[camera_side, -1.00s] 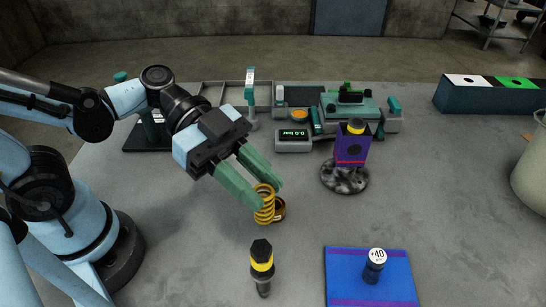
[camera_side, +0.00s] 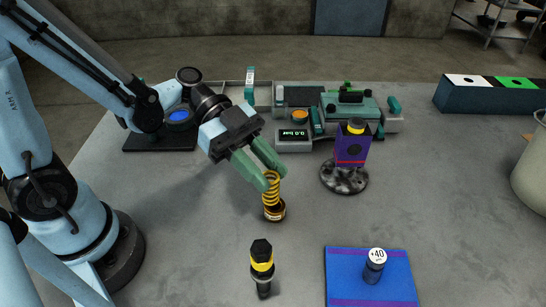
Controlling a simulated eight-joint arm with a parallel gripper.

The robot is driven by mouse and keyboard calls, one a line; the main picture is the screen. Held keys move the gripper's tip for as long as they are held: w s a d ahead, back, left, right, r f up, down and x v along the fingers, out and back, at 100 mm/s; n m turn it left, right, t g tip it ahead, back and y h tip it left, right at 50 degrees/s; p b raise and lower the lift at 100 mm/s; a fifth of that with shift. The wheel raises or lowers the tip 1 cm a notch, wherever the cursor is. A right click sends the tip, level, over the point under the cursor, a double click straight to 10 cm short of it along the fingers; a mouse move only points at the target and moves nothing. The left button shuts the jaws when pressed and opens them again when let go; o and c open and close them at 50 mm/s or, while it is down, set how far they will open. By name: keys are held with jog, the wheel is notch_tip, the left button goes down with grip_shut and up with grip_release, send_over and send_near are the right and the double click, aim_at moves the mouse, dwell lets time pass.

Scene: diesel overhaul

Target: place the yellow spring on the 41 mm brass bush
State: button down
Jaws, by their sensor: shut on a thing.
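The yellow spring (camera_side: 270,191) stands nearly upright in the middle of the table. My gripper (camera_side: 270,178) has its green fingers shut on the upper part of the spring. The brass bush (camera_side: 274,212) is a short ring with a dark band, directly below the spring. The spring's lower end appears to meet the bush's top; I cannot tell whether its weight rests there. The bush's size marking is too small to read.
A black and yellow tool (camera_side: 262,267) stands in front. A blue mat (camera_side: 345,286) holds a cylinder marked +40 (camera_side: 375,265). A purple block (camera_side: 352,148) stands on a round mottled base (camera_side: 344,180) to the right. A bench device with a display (camera_side: 293,142) is behind.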

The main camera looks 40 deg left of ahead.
aim_at(269, 177)
jog(key=shift+w+a+f, duration=0.35)
jog(key=shift+w+f, duration=0.2)
jog(key=shift+f, duration=0.55)
jog(key=shift+w+a+f, duration=0.4)
jog(key=shift+w+f, duration=0.15)
jog(key=shift+f, duration=0.5)
jog(key=shift+w+a+f, duration=0.35)
jog(key=shift+w+f, duration=0.2)
jog(key=shift+f, duration=0.55)
jog(key=c, duration=0.8)
grip_release()
jog(key=shift+c, duration=0.2)
